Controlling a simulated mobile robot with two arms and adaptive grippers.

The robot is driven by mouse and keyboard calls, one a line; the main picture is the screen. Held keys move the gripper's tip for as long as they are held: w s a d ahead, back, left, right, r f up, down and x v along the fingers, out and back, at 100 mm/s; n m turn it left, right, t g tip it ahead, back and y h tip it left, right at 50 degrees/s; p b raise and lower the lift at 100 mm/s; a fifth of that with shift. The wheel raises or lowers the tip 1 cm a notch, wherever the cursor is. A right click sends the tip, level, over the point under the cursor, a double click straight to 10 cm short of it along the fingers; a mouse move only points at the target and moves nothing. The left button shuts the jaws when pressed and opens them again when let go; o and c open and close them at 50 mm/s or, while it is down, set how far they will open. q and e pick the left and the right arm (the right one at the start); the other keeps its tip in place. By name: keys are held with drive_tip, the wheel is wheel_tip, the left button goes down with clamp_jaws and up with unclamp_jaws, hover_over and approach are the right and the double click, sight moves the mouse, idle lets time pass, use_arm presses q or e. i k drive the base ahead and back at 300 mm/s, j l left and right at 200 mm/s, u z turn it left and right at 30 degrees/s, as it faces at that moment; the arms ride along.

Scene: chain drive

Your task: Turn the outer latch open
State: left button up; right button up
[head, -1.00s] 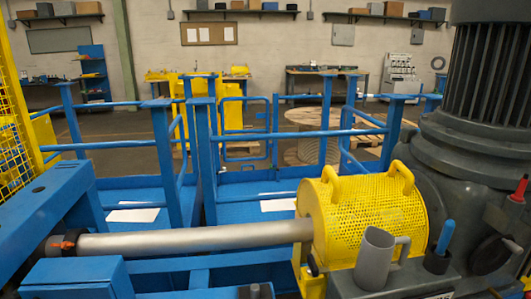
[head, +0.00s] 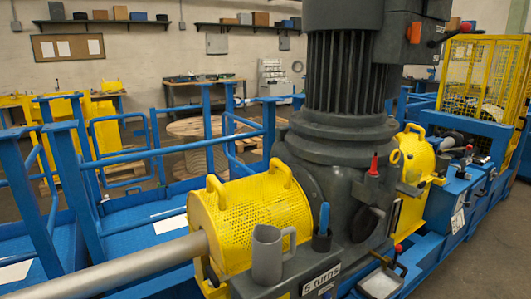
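Neither of my grippers is in view. No part that I can surely call the outer latch shows. A near yellow perforated guard (head: 255,215) with two handles covers the shaft beside the dark grey motor housing (head: 345,130). Small dark fittings show at its lower left end, too small to tell apart. A second yellow guard (head: 415,165) stands beyond the motor on the right, with a yellow ring on it. Both guards appear closed down.
A red-handled part (head: 374,166) sits on the motor side. Blue rails (head: 155,155) stand behind; open floor (head: 485,255) lies at right.

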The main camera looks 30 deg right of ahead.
sight(440, 174)
drive_tip(key=l+z, duration=0.2)
drive_tip(key=z, duration=0.7)
drive_tip(key=i+l+z, duration=0.45)
drive_tip(key=l, duration=0.2)
drive_tip(key=i+l+z, duration=0.5)
drive_tip(key=i+l, duration=0.5)
